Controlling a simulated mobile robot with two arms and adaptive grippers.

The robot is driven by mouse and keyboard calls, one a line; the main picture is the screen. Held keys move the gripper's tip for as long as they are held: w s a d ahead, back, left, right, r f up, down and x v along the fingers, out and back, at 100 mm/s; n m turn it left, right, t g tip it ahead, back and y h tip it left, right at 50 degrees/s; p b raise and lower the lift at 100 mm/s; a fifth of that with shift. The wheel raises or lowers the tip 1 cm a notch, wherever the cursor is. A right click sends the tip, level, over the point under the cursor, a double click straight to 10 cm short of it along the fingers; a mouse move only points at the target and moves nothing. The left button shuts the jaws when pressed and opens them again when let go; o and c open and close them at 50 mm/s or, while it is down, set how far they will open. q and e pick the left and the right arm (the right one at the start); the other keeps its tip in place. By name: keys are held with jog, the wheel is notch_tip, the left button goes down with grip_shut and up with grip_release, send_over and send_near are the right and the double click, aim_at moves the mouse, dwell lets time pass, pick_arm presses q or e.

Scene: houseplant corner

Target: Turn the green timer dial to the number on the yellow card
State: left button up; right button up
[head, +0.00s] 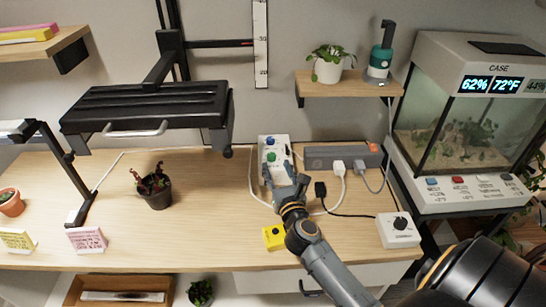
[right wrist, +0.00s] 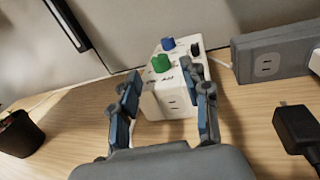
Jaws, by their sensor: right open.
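A white timer box (head: 264,172) stands on the bench against the wall. Its green dial (head: 271,156) is on top, with a blue dial (head: 270,141) behind it. In the right wrist view the green dial (right wrist: 160,63) and blue dial (right wrist: 168,44) are both uncovered. My right gripper (head: 286,184) is open and empty at the box's near end, its fingers (right wrist: 165,100) spread short of the green dial. A yellow card (head: 17,240) stands at the bench's left front; its writing is too small to read. My left gripper is out of view.
A grey power strip (head: 322,157) with plugs and cables lies right of the box. A yellow block (head: 274,237) and a white box with a black dial (head: 398,230) stand nearer the front. A pink card (head: 86,240) and potted plant (head: 157,193) are left; bench between is clear.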

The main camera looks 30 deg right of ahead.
aim_at(273, 158)
jog(key=x, duration=0.5)
grip_shut()
